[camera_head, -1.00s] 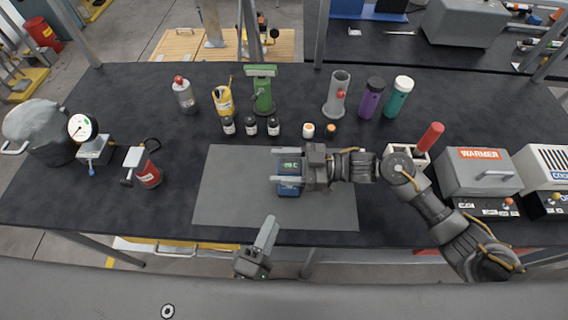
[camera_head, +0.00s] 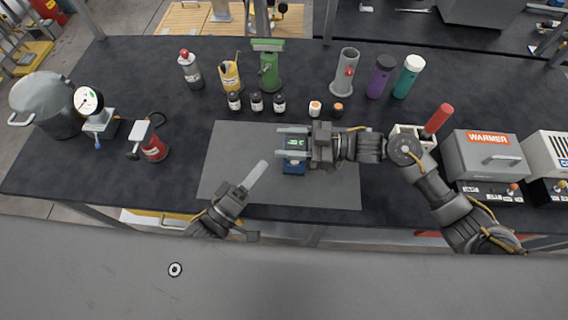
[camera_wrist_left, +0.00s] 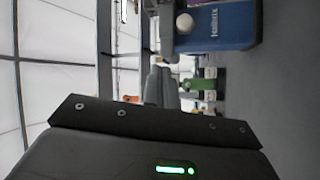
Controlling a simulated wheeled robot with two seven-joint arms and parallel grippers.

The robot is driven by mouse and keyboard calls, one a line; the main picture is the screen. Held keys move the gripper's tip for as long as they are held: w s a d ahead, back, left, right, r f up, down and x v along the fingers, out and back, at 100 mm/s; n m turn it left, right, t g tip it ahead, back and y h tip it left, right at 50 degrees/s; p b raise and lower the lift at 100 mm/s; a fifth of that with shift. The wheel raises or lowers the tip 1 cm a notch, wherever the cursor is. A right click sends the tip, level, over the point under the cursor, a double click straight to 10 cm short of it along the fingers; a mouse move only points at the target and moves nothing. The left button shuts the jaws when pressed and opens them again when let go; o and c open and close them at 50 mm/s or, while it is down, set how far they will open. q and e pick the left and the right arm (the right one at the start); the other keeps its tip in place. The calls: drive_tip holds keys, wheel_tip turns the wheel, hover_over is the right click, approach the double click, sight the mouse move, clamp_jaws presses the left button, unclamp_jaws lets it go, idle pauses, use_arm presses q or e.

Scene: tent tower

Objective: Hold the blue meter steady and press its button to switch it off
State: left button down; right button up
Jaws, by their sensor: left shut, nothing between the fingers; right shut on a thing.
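The blue meter (camera_head: 293,168) stands on the grey mat (camera_head: 235,145), its small screen lit green. My right gripper (camera_head: 293,142) is shut on it from the right, with one finger across its far side and one across its near side. In the left wrist view the blue meter (camera_wrist_left: 228,25) is at the top, with a pale round button (camera_wrist_left: 184,22) on its face. My left gripper (camera_head: 264,164) is shut and empty, its tip left of and in front of the meter, apart from it.
Bottles and small jars stand behind the mat, with a green stand (camera_head: 269,70) among them. A red canister (camera_head: 154,148) and a gauge (camera_head: 88,101) are at left. A white holder with a red stick (camera_head: 437,119) and the warmer (camera_head: 486,157) are at right. The mat's left part is clear.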

drive_tip(key=shift+w+a, duration=0.15)
drive_tip(key=shift+a, duration=0.05)
use_arm(q)
drive_tip(key=w+a+r+m+g+h, duration=0.1)
drive_tip(key=a+m+g+h, duration=0.2)
drive_tip(key=m, duration=0.7)
drive_tip(key=w+a+m+g+h, duration=0.1)
drive_tip(key=m+g+h, duration=0.3)
drive_tip(key=m, duration=0.7)
use_arm(e)
drive_tip(key=shift+d, duration=0.1)
use_arm(q)
drive_tip(key=s+f+m+g, duration=0.1)
drive_tip(key=s+m+g, duration=0.1)
drive_tip(key=m, duration=0.7)
drive_tip(key=s+f+m+g+y, duration=0.1)
drive_tip(key=s+m+g, duration=0.2)
drive_tip(key=m, duration=0.6)
drive_tip(key=shift+s+a+f+m+g, duration=0.25)
drive_tip(key=shift+a+m+g, duration=0.15)
drive_tip(key=shift+g, duration=0.6)
